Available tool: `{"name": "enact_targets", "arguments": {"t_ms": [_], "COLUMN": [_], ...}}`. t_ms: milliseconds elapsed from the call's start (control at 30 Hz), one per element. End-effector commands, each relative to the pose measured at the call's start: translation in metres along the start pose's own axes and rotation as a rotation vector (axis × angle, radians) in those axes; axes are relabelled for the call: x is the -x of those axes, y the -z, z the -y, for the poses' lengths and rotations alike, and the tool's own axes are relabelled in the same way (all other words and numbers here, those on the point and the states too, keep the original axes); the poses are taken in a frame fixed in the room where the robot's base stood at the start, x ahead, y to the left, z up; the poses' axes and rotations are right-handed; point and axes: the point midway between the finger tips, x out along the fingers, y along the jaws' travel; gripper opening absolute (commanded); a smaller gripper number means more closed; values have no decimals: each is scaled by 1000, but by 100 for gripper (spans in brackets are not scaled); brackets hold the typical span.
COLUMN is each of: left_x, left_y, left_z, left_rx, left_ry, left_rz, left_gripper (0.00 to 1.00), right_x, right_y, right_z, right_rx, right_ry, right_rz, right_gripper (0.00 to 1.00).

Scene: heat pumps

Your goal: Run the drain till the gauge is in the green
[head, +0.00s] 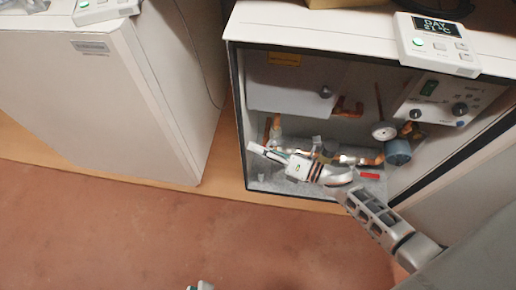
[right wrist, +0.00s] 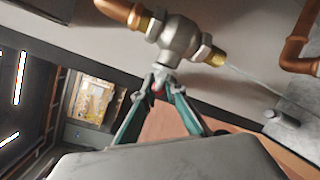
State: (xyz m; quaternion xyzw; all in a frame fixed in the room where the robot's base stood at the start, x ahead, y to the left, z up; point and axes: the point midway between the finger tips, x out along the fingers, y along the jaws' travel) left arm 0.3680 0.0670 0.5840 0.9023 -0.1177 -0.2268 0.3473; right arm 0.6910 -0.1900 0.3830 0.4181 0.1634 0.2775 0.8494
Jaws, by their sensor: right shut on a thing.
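The open heat pump cabinet (head: 240,130) shows in the head view. Its round white gauge (head: 384,131) sits at the right by the pipes, too small to read. My right gripper (head: 258,149) reaches low into the cabinet. In the right wrist view, its teal fingers (right wrist: 160,82) come together on a small handle under the metal drain valve (right wrist: 181,40); a bit of red shows there and the fingers hide most of it. A thin pale stream (right wrist: 253,80) runs from the valve's brass outlet (right wrist: 217,58). A small part of my left gripper (head: 201,286) shows at the bottom edge.
A control panel with knobs (head: 440,98) is at the cabinet's right. A display unit reading DAY (head: 437,45) lies on top. A red piece (head: 370,176) lies on the cabinet floor. A closed white unit (head: 130,105) stands left. The reddish floor in front is clear.

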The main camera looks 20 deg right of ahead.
Motion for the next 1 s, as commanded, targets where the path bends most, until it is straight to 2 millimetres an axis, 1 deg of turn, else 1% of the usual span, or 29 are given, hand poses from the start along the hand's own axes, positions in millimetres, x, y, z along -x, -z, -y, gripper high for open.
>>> {"name": "enact_targets", "arguments": {"t_ms": [200,433,633,1000], "left_x": [0,0,0,0], "left_y": [0,0,0,0], "left_z": [-2,0,2,2], "left_rx": [9,2,-4,-6], "left_ry": [-3,0,1,1], "left_rz": [-3,-1,1,2], "left_gripper": [14,14,14,14], "right_x": [-1,-1,-1,-1], "right_y": [-4,-7,-8,-8], "right_z": [-5,-9,-11,-12], "right_rx": [-51,-80,-90,-92], "right_ry": [-109,-188,-218,-223], "right_rz": [81,136,157,160], "right_gripper": [0,0,0,0]}}
